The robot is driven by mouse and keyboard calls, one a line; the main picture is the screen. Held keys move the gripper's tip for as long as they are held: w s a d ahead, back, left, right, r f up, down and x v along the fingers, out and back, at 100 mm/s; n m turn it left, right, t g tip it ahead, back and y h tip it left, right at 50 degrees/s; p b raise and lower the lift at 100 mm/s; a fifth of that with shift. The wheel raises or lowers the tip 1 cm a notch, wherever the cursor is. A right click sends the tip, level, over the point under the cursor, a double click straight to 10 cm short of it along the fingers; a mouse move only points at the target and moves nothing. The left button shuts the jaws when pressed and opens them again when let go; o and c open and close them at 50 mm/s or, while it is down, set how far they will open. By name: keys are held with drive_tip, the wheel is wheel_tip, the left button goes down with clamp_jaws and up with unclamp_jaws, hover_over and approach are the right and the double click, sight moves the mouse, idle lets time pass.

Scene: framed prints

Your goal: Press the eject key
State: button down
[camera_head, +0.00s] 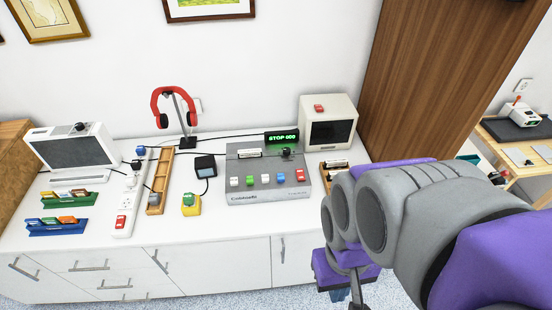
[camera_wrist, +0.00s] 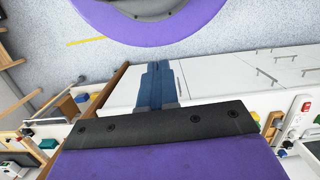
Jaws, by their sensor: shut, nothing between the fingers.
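A grey player deck (camera_head: 262,195) stands on the white counter. Its front row has white, green, blue and red keys, with the red key (camera_head: 300,175) at the right end. The key labels are too small to read, so I cannot tell which is eject. A small display (camera_head: 281,139) behind the deck reads "STOP 000" in green. My gripper (camera_head: 340,296) hangs low at the right, in front of the counter and apart from the deck. In the wrist view its blue fingers (camera_wrist: 155,85) are together and empty.
A cream monitor (camera_head: 328,125) stands behind the deck at the right. A red headphone set on a stand (camera_head: 187,138), a yellow block with a green button (camera_head: 190,205) and a white power strip (camera_head: 130,205) are to the left. A brown wooden panel (camera_head: 430,70) rises at the right.

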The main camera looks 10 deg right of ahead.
drive_tip(key=shift+w, duration=0.1)
idle(0.7)
drive_tip(key=w+a+m+t+y+p, duration=0.15)
drive_tip(key=w+a, duration=0.25)
drive_tip(key=w, duration=0.6)
drive_tip(key=w+a+m+t+y+b, duration=0.1)
drive_tip(key=w+a+m+y, duration=0.3)
drive_tip(key=w, duration=0.5)
drive_tip(key=w+a+m+t+y+p, duration=0.15)
drive_tip(key=w+a, duration=0.35)
drive_tip(key=w, duration=0.5)
drive_tip(key=m+t+h, duration=0.1)
drive_tip(key=m+t, duration=0.4)
drive_tip(key=m, duration=0.7)
hover_over(283, 178)
wheel_tip(283, 178, down, 14)
drive_tip(key=f, duration=0.1)
drive_tip(key=shift+w+r, duration=0.1)
drive_tip(key=shift+r, duration=0.15)
drive_tip(key=shift+f, duration=0.1)
wheel_tip(283, 178, down, 7)
drive_tip(key=b, duration=0.6)
drive_tip(key=shift+a+f, duration=0.1)
drive_tip(key=shift+f+b, duration=0.35)
drive_tip(key=shift+f, duration=0.35)
